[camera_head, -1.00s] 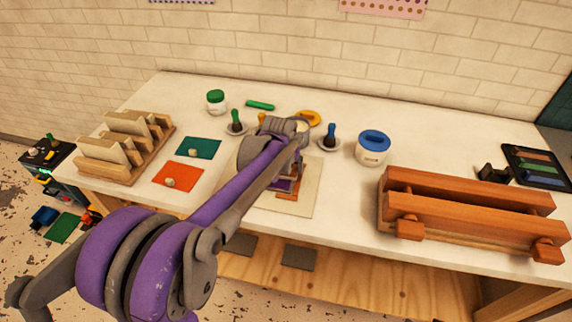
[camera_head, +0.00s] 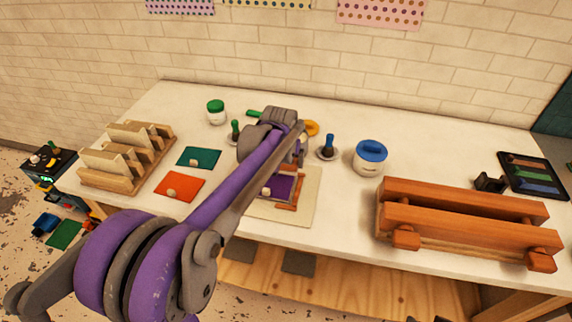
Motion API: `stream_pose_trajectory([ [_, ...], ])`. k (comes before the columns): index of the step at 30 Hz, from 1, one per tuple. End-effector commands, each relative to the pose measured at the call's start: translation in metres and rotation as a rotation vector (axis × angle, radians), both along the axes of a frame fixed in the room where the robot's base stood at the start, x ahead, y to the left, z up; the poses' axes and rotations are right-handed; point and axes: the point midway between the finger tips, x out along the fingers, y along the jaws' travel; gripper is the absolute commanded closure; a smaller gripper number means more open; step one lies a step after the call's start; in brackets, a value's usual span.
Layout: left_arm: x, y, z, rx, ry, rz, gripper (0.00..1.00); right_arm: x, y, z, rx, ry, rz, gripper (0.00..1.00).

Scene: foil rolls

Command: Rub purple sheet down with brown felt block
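The purple sheet (camera_head: 281,188) lies on a cream board (camera_head: 306,206) in the middle of the table, with a thin orange-brown edge or strip (camera_head: 291,206) along its right and front sides. My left arm reaches in from the left, and its wrist is above the back of the sheet. My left gripper is mostly hidden behind this wrist, so I cannot see its fingers or what is between them. I cannot make out the brown felt block; it may be hidden there. Small dark tips at the bottom edge may be my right gripper (camera_head: 427,319).
A wooden rack (camera_head: 133,170) stands left, beside green (camera_head: 199,157) and orange (camera_head: 179,187) sheets with small knobs. A blue-lidded jar (camera_head: 370,158) and a big wooden press-like piece (camera_head: 465,220) stand right. A blue-handled tool (camera_head: 328,147) is near the board.

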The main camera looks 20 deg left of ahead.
Motion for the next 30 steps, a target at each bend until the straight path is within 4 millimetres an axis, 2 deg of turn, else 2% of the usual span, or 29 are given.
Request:
stream_pose_trajectory([
  [1,0.003,0.0,0.009,0.0,-0.003,0.0,0.74,0.003,0.0,0.007,0.0,-0.006,0.0,0.5],
  [3,0.004,0.0,0.015,0.0,-0.003,-0.001,0.74,0.005,0.0,0.011,0.0,-0.01,0.0,0.5],
  [9,0.007,0.0,0.028,0.0,-0.002,-0.002,0.74,0.009,0.0,0.02,0.0,-0.018,0.0,0.5],
  [30,0.006,0.0,0.027,0.0,-0.001,-0.002,0.74,0.009,0.0,0.019,0.0,-0.017,0.0,0.5],
])
